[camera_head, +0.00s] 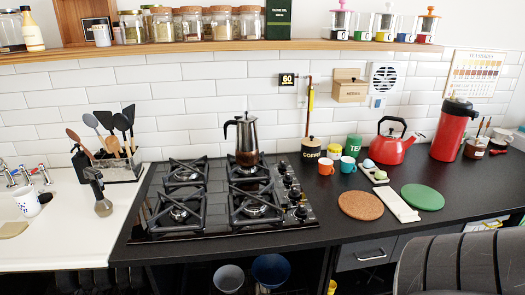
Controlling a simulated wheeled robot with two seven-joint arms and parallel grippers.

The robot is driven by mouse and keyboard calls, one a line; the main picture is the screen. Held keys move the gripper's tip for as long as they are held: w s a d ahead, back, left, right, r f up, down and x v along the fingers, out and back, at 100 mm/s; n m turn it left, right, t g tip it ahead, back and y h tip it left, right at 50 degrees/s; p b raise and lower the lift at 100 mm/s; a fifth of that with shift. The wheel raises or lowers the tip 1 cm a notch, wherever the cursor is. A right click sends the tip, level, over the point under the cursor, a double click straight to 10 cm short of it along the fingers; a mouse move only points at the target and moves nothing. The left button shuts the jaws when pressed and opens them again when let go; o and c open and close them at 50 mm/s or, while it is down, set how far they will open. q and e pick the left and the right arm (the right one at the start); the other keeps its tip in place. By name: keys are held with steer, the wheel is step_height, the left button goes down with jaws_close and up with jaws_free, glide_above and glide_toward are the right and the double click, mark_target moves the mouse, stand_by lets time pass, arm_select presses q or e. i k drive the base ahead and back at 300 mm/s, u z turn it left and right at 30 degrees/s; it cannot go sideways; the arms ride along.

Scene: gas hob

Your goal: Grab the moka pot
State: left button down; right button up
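The moka pot (246,137) is silver with a black handle on its left side and a darker, brownish base. It stands upright at the rear right of the black gas hob (222,226), on or just behind the rear right grate (247,169); the exact contact is too small to tell. Neither of my grippers shows in the head view, so nothing is seen holding or touching the pot.
A coffee canister (310,149), small cups and a red kettle (389,145) stand right of the hob. A utensil holder (121,166) is to the left, by the sink. A jar shelf (200,47) runs above the pot. A chair back (460,265) is at front right.

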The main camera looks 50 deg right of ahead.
mark_target(251, 159)
steer(key=u, duration=0.05)
steer(key=k, duration=0.3)
steer(key=z, duration=1.4)
steer(key=i, duration=0.5)
steer(key=u, duration=3.65)
steer(key=k, duration=1.3)
steer(key=z, duration=1.9)
